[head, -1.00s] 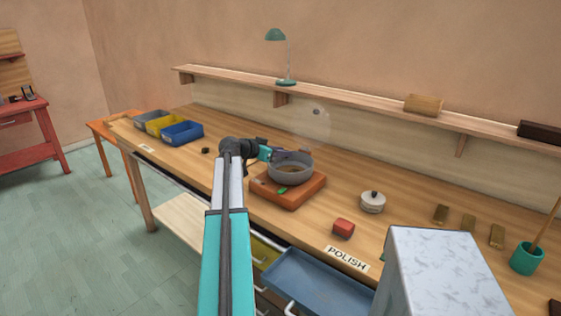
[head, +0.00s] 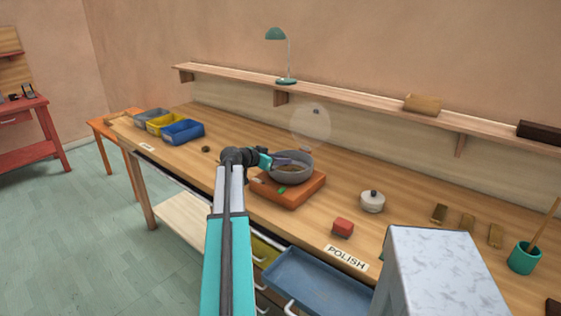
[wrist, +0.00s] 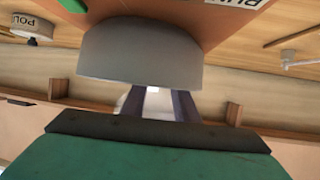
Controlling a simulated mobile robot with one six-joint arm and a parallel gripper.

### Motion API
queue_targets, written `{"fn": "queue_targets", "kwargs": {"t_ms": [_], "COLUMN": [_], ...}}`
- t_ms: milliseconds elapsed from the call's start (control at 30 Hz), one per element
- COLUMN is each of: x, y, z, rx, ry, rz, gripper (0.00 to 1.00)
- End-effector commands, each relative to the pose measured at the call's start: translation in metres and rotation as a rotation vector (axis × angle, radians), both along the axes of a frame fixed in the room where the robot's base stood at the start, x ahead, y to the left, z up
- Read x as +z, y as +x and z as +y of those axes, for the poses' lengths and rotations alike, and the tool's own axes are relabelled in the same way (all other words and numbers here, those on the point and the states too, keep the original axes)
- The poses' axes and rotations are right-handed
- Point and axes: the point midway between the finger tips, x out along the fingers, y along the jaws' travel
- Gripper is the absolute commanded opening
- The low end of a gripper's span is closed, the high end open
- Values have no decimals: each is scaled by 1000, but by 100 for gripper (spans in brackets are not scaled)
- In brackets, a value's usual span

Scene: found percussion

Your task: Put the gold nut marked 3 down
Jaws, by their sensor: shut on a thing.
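My gripper (head: 283,160) reaches over the left rim of a grey bowl (head: 303,175), with its fingers pointing into it. In the wrist view the bowl's outer wall (wrist: 140,58) covers the fingertips. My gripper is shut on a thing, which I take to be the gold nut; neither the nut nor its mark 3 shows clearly. The bowl stands on an orange-red block (head: 290,199) on the wooden bench.
Blue (head: 183,131) and yellow bins stand at the far left. A small dark round thing (head: 206,149) lies left of my arm. A lidded white pot (head: 372,201) and a red block (head: 343,228) stand to the right. An open blue drawer (head: 315,285) juts out in front.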

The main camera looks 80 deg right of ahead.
Motion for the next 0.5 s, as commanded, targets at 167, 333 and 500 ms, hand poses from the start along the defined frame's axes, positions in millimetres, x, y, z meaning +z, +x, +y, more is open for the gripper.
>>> {"fn": "queue_targets", "kwargs": {"t_ms": [167, 333, 500], "x": [-3, -5, -7], "y": [0, 0, 0], "z": [0, 0, 0], "rx": [0, 0, 0], "ry": [0, 0, 1], "rz": [0, 0, 1], "gripper": [2, 2, 2]}}
